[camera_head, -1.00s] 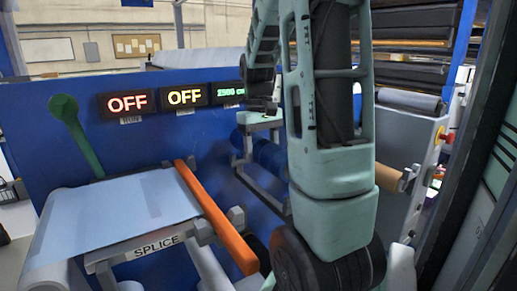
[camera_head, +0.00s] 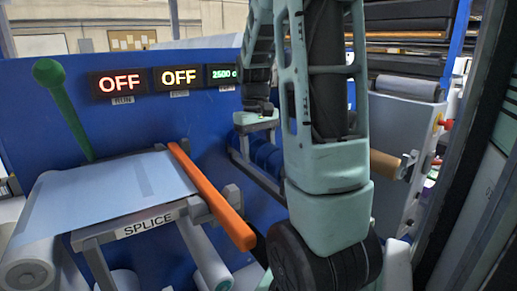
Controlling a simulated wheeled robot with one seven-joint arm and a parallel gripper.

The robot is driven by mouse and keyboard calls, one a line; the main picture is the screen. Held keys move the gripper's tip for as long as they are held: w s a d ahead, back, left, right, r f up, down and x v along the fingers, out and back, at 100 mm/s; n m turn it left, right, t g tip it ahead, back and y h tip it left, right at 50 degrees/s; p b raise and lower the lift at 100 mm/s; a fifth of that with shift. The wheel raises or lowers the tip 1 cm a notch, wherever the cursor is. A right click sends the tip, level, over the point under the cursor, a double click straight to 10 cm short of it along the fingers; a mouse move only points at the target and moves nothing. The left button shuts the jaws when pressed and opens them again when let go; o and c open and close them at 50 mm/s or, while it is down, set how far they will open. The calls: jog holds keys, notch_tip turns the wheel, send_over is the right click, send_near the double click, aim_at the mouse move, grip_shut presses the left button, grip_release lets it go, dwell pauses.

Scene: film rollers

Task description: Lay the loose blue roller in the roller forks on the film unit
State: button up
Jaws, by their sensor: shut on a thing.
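My arm comes down the right-centre of the head view. My gripper (camera_head: 257,143) is at its far end, left of the thick arm links, in front of the blue panel. It is shut on the blue roller (camera_head: 267,156), which is partly hidden behind my arm and a grey rail. The film unit (camera_head: 213,120) is the large blue panel with lit displays. Grey rail parts (camera_head: 262,178) stand out from it below my gripper. I cannot tell clearly which are the roller forks, or whether the roller touches them.
A splice table (camera_head: 110,192) with pale film and an orange bar (camera_head: 210,195) stands at left. A green lever (camera_head: 62,108) rises behind it. A tan roll (camera_head: 386,164) sticks out right of my arm. A dark post (camera_head: 455,170) stands at the far right.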

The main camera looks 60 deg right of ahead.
jog(key=shift+f+b, duration=0.35)
jog(key=shift+f, duration=0.55)
dwell(0.5)
jog(key=o, duration=1.5)
jog(key=r, duration=0.5)
jog(key=w+r+b, duration=0.1)
jog(key=r, duration=0.5)
jog(key=d+r, duration=0.1)
jog(key=r, duration=0.5)
jog(key=shift+w+r+b, duration=0.15)
jog(key=shift+w+b, duration=0.15)
jog(key=shift+w, duration=0.05)
jog(key=shift+r, duration=0.1)
